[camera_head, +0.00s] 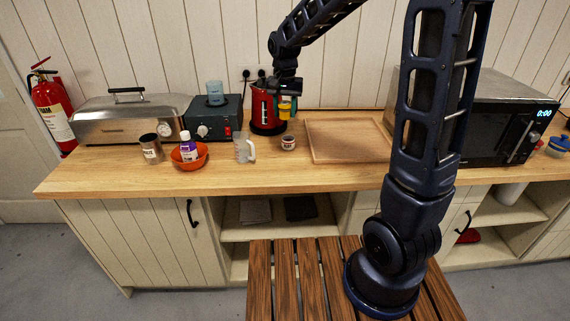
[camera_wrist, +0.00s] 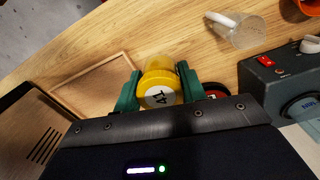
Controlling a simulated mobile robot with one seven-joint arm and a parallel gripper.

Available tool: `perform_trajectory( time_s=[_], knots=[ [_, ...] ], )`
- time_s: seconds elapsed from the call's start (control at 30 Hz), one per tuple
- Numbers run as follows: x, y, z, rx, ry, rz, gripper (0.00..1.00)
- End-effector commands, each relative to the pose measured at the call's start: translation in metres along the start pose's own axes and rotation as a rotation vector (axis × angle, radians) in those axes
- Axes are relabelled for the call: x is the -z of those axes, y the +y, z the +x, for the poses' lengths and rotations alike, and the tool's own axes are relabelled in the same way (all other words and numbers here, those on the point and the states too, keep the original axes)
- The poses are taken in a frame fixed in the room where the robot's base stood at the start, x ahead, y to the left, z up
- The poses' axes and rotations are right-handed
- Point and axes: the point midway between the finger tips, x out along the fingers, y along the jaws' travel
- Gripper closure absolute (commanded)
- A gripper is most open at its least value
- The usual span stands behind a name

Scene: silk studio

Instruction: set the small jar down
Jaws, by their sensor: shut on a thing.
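My gripper (camera_head: 285,103) is shut on a small jar with a yellow lid (camera_head: 284,112), held in front of the red kettle and above the counter (camera_head: 230,176). In the wrist view the green fingers of my gripper (camera_wrist: 158,92) press on both sides of the jar (camera_wrist: 158,90). Its yellow top faces the camera and bears a white disc with dark marks.
A small labelled pot (camera_head: 288,143) stands on the counter below the held jar. Left of it are a clear mug (camera_head: 243,149) and an orange bowl (camera_head: 188,163) with a bottle in it. The red kettle (camera_head: 264,112) is close behind. A wooden board (camera_head: 345,141) lies bare to the right.

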Motion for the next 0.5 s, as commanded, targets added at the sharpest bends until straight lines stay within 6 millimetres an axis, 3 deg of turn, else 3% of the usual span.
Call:
perform_trajectory(
  time_s=[0.5],
  knots=[
    [-0.001,0.001,0.105,-0.003,-0.004,0.002,0.83]
  ],
)
